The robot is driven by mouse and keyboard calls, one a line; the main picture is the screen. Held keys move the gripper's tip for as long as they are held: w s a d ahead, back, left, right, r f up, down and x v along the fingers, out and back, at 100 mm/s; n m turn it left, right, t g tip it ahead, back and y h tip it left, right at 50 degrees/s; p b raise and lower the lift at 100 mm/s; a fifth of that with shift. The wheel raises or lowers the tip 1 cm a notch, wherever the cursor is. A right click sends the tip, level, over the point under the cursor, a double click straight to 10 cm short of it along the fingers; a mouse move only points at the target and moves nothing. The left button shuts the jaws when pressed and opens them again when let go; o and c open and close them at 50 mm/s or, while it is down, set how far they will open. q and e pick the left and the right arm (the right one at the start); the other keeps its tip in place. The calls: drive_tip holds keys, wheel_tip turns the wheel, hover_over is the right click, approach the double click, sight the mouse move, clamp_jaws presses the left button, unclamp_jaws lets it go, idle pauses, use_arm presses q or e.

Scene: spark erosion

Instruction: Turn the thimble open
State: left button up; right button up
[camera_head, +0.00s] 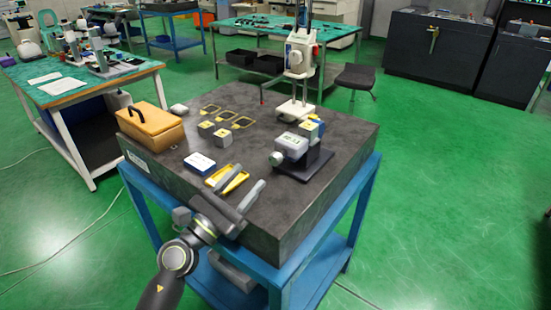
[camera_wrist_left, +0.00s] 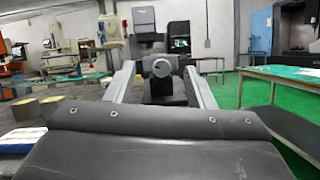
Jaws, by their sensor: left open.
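The thimble (camera_head: 275,159) is a small round light knob on the left side of a grey bench device with a small display (camera_head: 292,143), which sits on a dark base. My left gripper (camera_head: 244,180) is open and empty, to the front left of the thimble, with its fingers pointing toward it. In the left wrist view the thimble (camera_wrist_left: 161,67) appears between the two spread fingers (camera_wrist_left: 160,75), beyond their tips and apart from them. A dark plate at the gripper's base covers the lower part of that view. My right gripper is not in view.
The device stands on a dark stone slab (camera_head: 330,178) over a blue frame. A yellow tray (camera_head: 238,182) and a blue-white box (camera_head: 199,163) lie near my left gripper. A wooden case (camera_head: 150,127), small blocks (camera_head: 222,137) and a tall white stand (camera_head: 297,110) are farther back.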

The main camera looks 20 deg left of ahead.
sight(272, 162)
use_arm(q)
drive_tip(key=w+d, duration=0.1)
drive_tip(key=w, duration=0.1)
drive_tip(key=w+d, duration=0.1)
drive_tip(key=w, duration=0.2)
drive_tip(key=w+d, duration=0.1)
drive_tip(key=w, duration=0.2)
drive_tip(key=shift+w+d, duration=0.25)
drive_tip(key=shift+d, duration=0.15)
drive_tip(key=shift+w+d+r, duration=0.15)
drive_tip(key=shift+w+r, duration=0.05)
drive_tip(key=shift+w, duration=0.15)
drive_tip(key=shift+p, duration=0.3)
drive_tip(key=c, duration=1)
